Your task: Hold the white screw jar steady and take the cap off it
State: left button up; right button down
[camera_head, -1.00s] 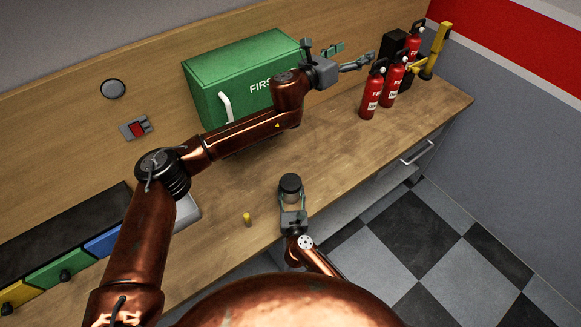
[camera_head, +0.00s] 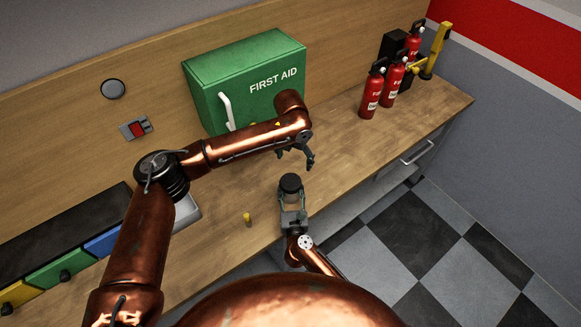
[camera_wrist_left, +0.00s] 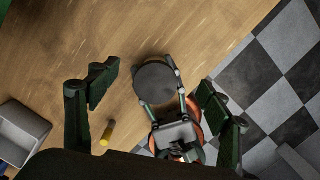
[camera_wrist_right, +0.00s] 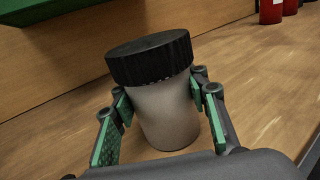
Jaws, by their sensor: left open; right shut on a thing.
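The white screw jar (camera_wrist_right: 163,112) stands upright on the wooden worktop with its black ribbed cap (camera_wrist_right: 150,57) on top. My right gripper (camera_wrist_right: 158,115) is shut on the jar's body, a green pad on each side. In the head view the black cap (camera_head: 291,185) hides most of the jar, and my right gripper (camera_head: 293,205) is at it from the front. My left gripper (camera_head: 296,158) is open and empty above the worktop, a little beyond the cap. In the left wrist view the cap (camera_wrist_left: 156,83) shows from above, between the spread left fingers (camera_wrist_left: 155,95) and apart from them.
A small yellow object (camera_head: 247,218) stands on the worktop left of the jar. A green first aid box (camera_head: 250,80) is behind, against the wall. Several red extinguishers (camera_head: 372,92) stand at the back right. The worktop (camera_head: 350,150) right of the jar is clear.

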aim_at(290, 181)
pick_arm(q)
jog(key=s, duration=0.1)
jog(key=s+a+g, duration=0.1)
jog(key=shift+s+f+m+y, duration=0.3)
jog(key=shift+s+f, duration=0.05)
jog(key=shift+s+a+f, duration=0.1)
jog(key=shift+s+f, duration=0.1)
jog(key=shift+f, duration=3.85)
jog(key=shift+c, duration=0.5)
jog(key=c, duration=1.2)
jog(key=shift+c, duration=0.2)
